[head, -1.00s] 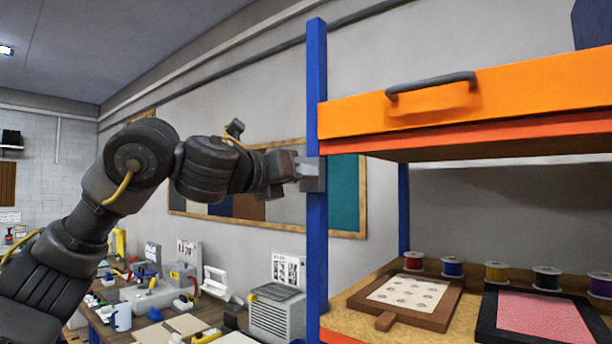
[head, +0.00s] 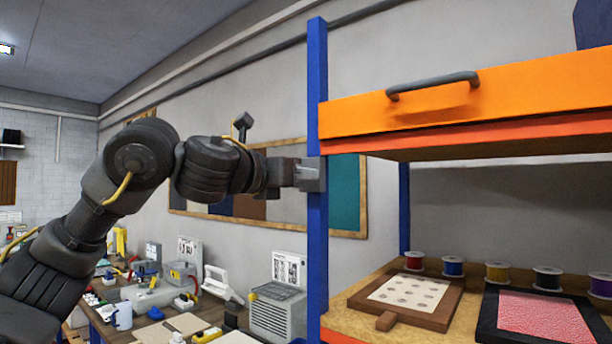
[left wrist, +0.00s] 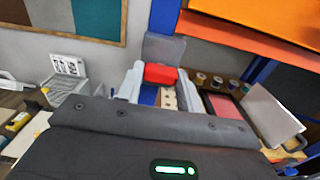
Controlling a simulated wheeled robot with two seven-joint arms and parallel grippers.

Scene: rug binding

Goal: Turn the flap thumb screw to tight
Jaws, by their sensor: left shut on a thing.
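The flap thumb screw (left wrist: 160,74) shows as a red knob in the left wrist view, between the two pale fingers of my left gripper (left wrist: 159,88). A grey block (left wrist: 164,48) is just beyond it. In the head view my left gripper (head: 298,174) reaches in from the left to the grey block (head: 313,175) on the blue post (head: 317,100). The gripper is shut on the knob; its fingers hide the knob there. The orange flap (head: 540,95) with its dark handle (head: 432,84) is right of the post. My right gripper is not in view.
Below the flap, a wooden shelf (head: 342,322) holds a brown framed board (head: 450,310), a black framed pink panel (head: 535,318) and several thread spools (head: 453,266). A cluttered workbench (head: 108,326) stands at lower left. A framed board (head: 345,195) hangs behind the post.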

